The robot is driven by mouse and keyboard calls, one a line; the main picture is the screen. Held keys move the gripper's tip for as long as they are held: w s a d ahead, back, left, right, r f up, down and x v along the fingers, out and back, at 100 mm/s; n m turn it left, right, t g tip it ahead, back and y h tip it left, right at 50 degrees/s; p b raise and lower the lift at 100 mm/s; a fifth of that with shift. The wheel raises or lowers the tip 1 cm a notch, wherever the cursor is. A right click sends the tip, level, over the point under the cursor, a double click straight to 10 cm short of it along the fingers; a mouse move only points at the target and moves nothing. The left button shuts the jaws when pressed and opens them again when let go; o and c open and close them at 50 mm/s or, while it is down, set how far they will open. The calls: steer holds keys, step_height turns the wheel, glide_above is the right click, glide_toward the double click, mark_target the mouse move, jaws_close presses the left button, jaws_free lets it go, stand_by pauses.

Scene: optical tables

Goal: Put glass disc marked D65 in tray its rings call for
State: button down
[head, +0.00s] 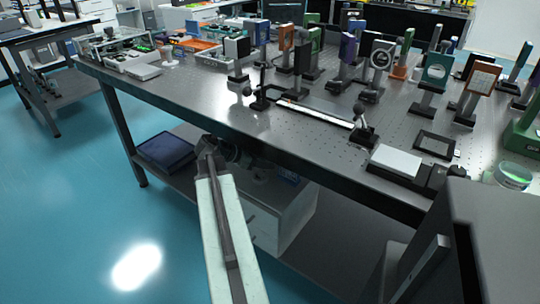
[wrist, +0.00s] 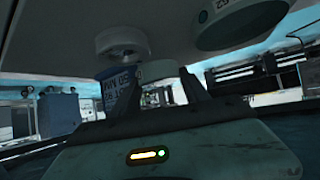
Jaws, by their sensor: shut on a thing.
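My gripper (wrist: 150,92) shows in the wrist view with two dark fingers shut on a pale, round-edged thing (wrist: 157,72). I cannot read a D65 mark or see rings on it, so I cannot tell whether it is the glass disc. In the head view my arm reaches forward to the table's front edge; the fingertips are not clear there. An orange tray (head: 196,44) lies at the back left of the table. I cannot tell which tray any rings match.
The perforated optical table (head: 215,95) carries several mounted optics on its right half. A white drawer unit (head: 285,225) and a dark blue box (head: 168,152) are under it. A round green-tinted dish (head: 513,175) is at the right. The table's front left is fairly clear.

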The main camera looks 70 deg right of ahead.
steer(key=w+a+r+p, duration=0.3)
steer(key=a+r+p, duration=0.1)
steer(key=a, duration=0.5)
steer(key=shift+a+r, duration=0.3)
steer(key=shift+r, duration=0.35)
